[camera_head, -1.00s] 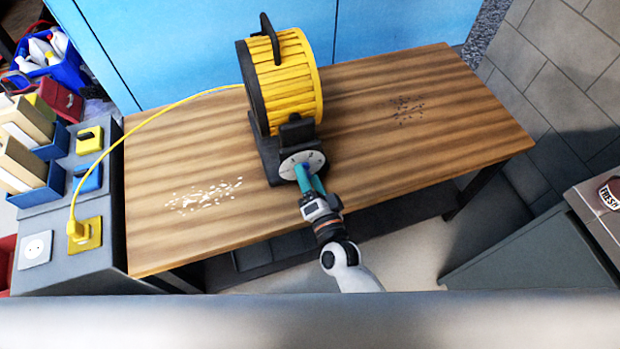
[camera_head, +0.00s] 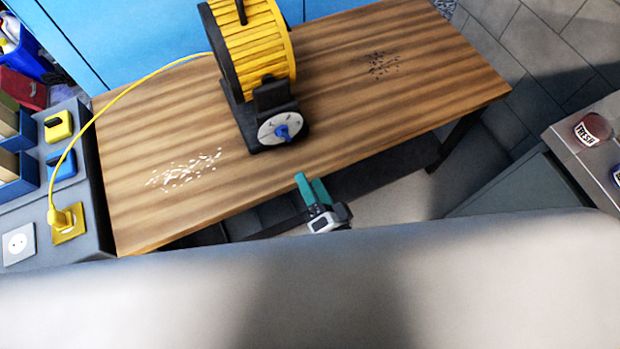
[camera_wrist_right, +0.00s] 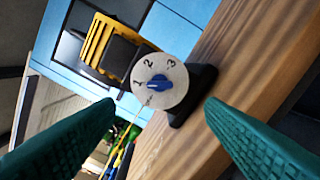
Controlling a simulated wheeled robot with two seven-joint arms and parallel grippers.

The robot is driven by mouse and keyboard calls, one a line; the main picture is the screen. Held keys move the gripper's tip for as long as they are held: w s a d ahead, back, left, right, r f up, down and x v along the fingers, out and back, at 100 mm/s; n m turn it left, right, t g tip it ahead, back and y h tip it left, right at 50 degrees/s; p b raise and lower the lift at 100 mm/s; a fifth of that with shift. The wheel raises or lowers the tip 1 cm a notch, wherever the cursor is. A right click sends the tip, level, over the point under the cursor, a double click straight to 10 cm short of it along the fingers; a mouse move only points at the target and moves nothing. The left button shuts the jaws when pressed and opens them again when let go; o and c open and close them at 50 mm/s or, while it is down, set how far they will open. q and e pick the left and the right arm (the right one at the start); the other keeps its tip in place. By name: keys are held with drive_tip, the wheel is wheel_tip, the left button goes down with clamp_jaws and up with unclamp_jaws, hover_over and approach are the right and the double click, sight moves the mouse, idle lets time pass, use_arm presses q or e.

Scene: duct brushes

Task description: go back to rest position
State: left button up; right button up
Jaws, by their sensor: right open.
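My right gripper (camera_head: 312,187), with teal fingers, is in front of the table's near edge in the head view. The round white dial (camera_head: 282,129) with a blue knob sits on the front of the yellow and black blower (camera_head: 262,50). The dial also shows in the right wrist view (camera_wrist_right: 173,94), with numbers 1, 2 and 3 on it. My left gripper is not in view.
The wooden table (camera_head: 400,110) carries white scraps (camera_head: 186,170) and dark specks (camera_head: 382,65). A yellow cord runs from the blower to a yellow plug (camera_head: 62,217) on the grey side unit at left. A counter with a can (camera_head: 592,128) stands at right.

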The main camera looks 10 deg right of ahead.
idle(0.4)
drive_tip(key=s+d+f+n+g+h+p, duration=0.1)
drive_tip(key=s+d+f+n+g, duration=0.15)
drive_tip(key=f, duration=0.55)
drive_tip(key=s+d+f+n+g+h+p, duration=0.1)
drive_tip(key=s+d+f+n+g, duration=0.15)
drive_tip(key=f, duration=0.55)
drive_tip(key=s+d+f+n+g+p, duration=0.1)
drive_tip(key=s+d+f+n+g, duration=0.2)
drive_tip(key=f, duration=0.5)
drive_tip(key=s+d+f+n+g+h+p, duration=0.1)
drive_tip(key=s+d+f+g, duration=0.3)
drive_tip(key=s, duration=0.5)
drive_tip(key=s+d+f+n+g+h+p, duration=0.1)
drive_tip(key=s+d+f+g+h, duration=0.1)
drive_tip(key=s+d+f+g, duration=0.2)
drive_tip(key=s+d+f, duration=0.3)
drive_tip(key=s, duration=0.2)
drive_tip(key=shift+s+n+h, duration=0.3)
drive_tip(key=shift+s+n, duration=0.1)
